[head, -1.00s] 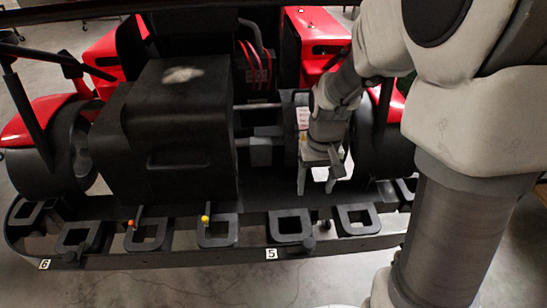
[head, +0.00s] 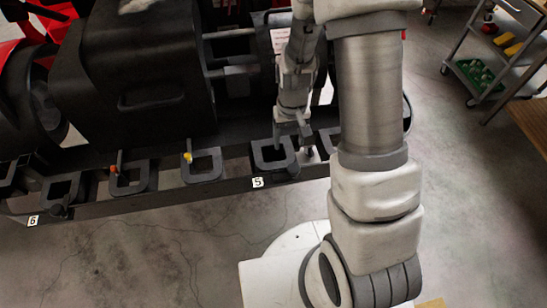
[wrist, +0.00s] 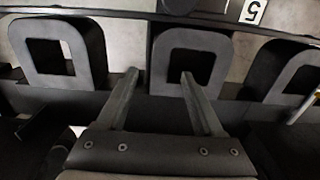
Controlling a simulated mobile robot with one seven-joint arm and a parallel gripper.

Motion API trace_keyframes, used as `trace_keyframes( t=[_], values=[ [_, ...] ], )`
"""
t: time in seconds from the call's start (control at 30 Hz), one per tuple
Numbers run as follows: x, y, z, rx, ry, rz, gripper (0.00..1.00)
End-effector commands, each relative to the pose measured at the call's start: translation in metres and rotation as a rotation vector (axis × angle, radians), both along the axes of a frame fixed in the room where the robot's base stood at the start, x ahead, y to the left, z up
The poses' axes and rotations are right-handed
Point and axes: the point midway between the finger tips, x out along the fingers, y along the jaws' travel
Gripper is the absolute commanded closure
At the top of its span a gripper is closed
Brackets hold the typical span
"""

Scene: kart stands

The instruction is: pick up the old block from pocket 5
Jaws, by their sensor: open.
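The number 5 label (head: 258,183) is on the front edge of the black rail, below a square black pocket frame (head: 262,160). The label also shows upside down in the wrist view (wrist: 252,11). My gripper (head: 292,124) hangs just over the back of this frame. In the wrist view my gripper (wrist: 158,74) is open, its two fingers apart and empty, pointing at the middle frame.
Similar frames line the rail, one with an orange-tipped pin (head: 114,169) and one with a yellow-tipped pin (head: 188,158). A number 6 label (head: 33,221) is farther left. A big black housing (head: 150,75) stands behind. A shelf cart (head: 490,60) is at the right.

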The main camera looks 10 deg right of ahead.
Motion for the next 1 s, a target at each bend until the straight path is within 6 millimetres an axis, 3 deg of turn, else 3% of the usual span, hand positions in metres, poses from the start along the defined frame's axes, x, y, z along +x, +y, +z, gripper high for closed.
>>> trace_keyframes(
  t=[0.43, 0.77, 0.83, 1.0],
  values=[
    [-0.003, -0.001, -0.046, 0.000, 0.003, 0.000, 0.31],
    [-0.002, -0.001, -0.053, 0.000, -0.001, 0.000, 0.31],
    [-0.002, -0.001, -0.053, 0.000, -0.001, 0.000, 0.38],
    [-0.002, -0.001, -0.053, 0.000, -0.001, 0.000, 0.69]
  ],
)
